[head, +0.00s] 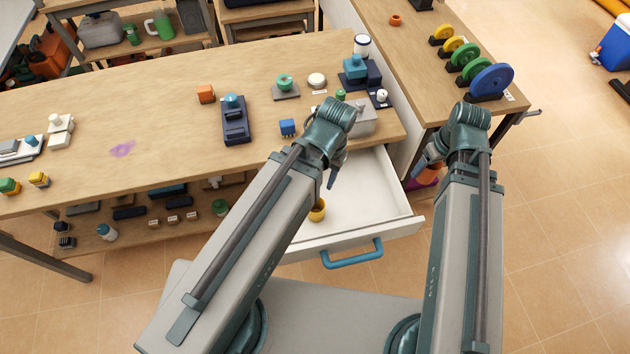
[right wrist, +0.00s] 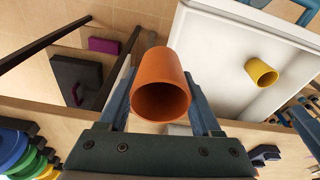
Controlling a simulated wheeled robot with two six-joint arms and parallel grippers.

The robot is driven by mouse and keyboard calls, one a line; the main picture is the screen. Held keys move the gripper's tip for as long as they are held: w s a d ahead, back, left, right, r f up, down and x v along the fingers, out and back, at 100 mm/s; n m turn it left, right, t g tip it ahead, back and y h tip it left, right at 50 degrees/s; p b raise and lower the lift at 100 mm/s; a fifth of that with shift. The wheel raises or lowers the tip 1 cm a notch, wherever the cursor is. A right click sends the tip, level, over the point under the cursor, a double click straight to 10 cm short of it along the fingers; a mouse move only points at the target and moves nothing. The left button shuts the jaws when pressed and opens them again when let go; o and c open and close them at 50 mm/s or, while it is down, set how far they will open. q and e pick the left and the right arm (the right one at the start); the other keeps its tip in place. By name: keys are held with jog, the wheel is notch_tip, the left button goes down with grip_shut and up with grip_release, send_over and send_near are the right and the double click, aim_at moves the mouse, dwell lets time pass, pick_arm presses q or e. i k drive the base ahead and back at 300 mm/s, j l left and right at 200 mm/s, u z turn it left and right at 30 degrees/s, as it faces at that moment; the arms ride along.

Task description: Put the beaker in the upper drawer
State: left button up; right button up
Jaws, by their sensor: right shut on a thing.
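An orange cup-shaped beaker (right wrist: 160,78) is between the fingers of my right gripper (right wrist: 162,100) in the right wrist view, its open mouth towards the camera. In the head view my right gripper (head: 424,165) is just right of the open white drawer (head: 375,195); its arm hides much of the hold. The drawer also shows in the right wrist view (right wrist: 210,60). A yellow cup (head: 317,210) stands in the drawer, partly behind my left arm, and shows in the right wrist view (right wrist: 262,72). My left gripper (head: 334,172) is over the drawer's left part, its jaws mostly hidden.
The drawer has a blue handle (head: 352,254) and is pulled out under the wooden bench (head: 180,110). A grey block (head: 362,118) and small items stand on the bench above it. A side table (head: 425,70) with coloured discs stands to the right.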

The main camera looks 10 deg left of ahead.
aim_at(360, 206)
jog(key=k+j, duration=0.1)
jog(key=j, duration=0.3)
jog(key=k+j, duration=0.1)
jog(key=j, duration=0.25)
jog(key=k+j, duration=0.1)
jog(key=j, duration=0.3)
jog(key=k+j, duration=0.1)
jog(key=j, duration=0.25)
